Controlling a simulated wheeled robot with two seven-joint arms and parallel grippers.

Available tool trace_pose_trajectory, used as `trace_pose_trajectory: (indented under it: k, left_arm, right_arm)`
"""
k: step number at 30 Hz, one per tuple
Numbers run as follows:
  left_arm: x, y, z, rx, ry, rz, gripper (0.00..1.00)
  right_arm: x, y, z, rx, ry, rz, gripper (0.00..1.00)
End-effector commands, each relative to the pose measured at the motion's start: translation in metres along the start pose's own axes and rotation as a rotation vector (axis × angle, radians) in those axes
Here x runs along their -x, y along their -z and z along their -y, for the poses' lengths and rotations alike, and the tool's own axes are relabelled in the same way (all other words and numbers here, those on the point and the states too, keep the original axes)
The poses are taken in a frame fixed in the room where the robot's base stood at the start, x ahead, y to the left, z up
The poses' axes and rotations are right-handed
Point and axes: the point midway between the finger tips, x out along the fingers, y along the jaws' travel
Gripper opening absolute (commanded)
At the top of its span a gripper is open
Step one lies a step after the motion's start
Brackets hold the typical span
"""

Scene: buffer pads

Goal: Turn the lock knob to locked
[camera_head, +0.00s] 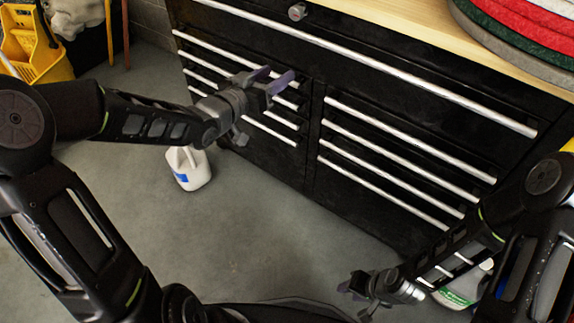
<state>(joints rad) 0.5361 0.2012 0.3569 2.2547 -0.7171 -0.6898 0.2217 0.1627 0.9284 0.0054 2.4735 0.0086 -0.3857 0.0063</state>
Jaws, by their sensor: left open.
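The lock knob (298,12) is a small round silver-grey piece on the black front of the tool cabinet (314,110), just under the wooden top. Its turn position is too small to read. My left gripper (273,79) is open, with purple-padded fingers apart and nothing between them. It is in front of the left drawers, below and slightly left of the knob in the picture, and not touching it. My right gripper (356,296) is low in the view, over the floor and far from the knob; its finger opening is not clear.
Long silver drawer handles (400,75) run across the cabinet front. Round red, green and grey pads (520,30) are stacked on the wooden top (420,20). A white jug (188,168) stands on the floor below my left arm. A yellow bucket (35,45) is at the far left.

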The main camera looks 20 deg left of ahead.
Motion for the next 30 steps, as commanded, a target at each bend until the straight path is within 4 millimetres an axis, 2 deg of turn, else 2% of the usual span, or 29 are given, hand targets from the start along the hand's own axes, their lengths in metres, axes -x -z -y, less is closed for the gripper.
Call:
trace_pose_trajectory:
  k: [1, 3, 19, 30]
  left_arm:
    - [-0.002, -0.015, 0.000, 0.015, 0.002, 0.016, 0.52]
    - [-0.004, -0.030, 0.000, 0.034, 0.005, 0.037, 0.52]
    - [-0.012, -0.144, -0.003, 0.169, 0.038, 0.199, 0.52]
    - [-0.009, -0.222, -0.011, 0.247, 0.060, 0.318, 0.52]
  right_arm:
    - [-0.006, 0.000, -0.002, 0.000, 0.000, 0.000, 0.36]
    - [-0.010, -0.001, -0.004, 0.000, 0.000, 0.000, 0.36]
    - [-0.038, -0.002, -0.014, 0.000, 0.000, 0.000, 0.36]
    - [-0.056, -0.004, -0.020, 0.000, 0.000, 0.000, 0.36]
